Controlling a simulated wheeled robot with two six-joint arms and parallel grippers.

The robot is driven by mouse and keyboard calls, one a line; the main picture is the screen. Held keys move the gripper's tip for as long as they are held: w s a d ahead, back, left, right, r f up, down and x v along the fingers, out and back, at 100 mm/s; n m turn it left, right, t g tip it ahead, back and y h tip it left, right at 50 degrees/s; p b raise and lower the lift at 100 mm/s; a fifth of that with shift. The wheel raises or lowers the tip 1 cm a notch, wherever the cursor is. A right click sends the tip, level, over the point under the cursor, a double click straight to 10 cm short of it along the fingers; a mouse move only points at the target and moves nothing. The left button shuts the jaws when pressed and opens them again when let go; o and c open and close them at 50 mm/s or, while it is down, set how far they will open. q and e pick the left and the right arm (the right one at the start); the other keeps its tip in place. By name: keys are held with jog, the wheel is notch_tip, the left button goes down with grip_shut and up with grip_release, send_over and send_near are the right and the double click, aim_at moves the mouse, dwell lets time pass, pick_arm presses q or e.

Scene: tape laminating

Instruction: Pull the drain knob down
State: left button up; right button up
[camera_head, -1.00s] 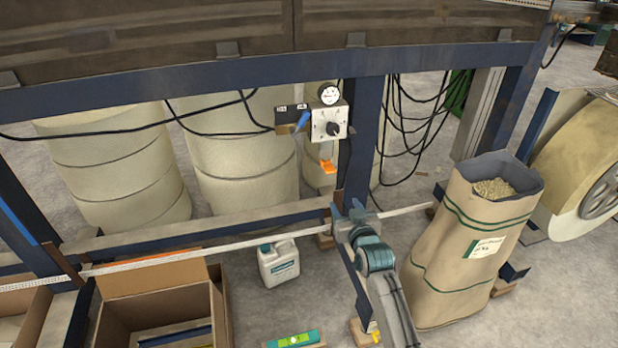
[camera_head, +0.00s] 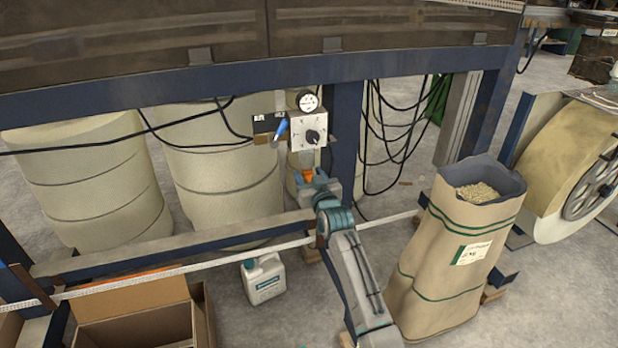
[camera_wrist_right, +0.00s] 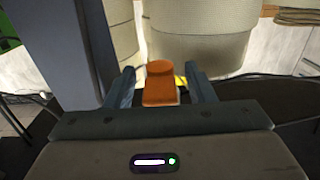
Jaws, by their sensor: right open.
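The orange drain knob (camera_head: 307,174) is below the grey control box on the blue frame post. My right gripper (camera_head: 306,180) is up at the knob, its fingers on either side of it. In the right wrist view the knob (camera_wrist_right: 160,84) sits between the two open fingers (camera_wrist_right: 160,74), with a visible gap on each side. The knob's far side and mounting are hidden. My left gripper is not in view.
The control box (camera_head: 322,133) with a gauge, a dial and a blue lever (camera_head: 281,130) is just above my right gripper. A white jug (camera_head: 264,280) stands on the floor to the left. A pellet sack (camera_head: 450,262) stands close on the right. Black cables (camera_head: 385,150) hang behind.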

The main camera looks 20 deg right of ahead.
jog(key=shift+w, duration=0.2)
jog(key=shift+c, duration=0.4)
grip_shut()
jog(key=shift+f, duration=0.85)
jog(key=shift+o, duration=0.4)
grip_release()
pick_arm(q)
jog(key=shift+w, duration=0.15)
pick_arm(e)
jog(key=shift+s, duration=0.1)
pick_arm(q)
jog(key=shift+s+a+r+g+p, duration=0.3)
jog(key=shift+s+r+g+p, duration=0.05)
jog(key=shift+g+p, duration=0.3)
pick_arm(e)
jog(key=s, duration=1)
jog(key=shift+s+d, duration=0.15)
jog(key=shift+s, duration=0.2)
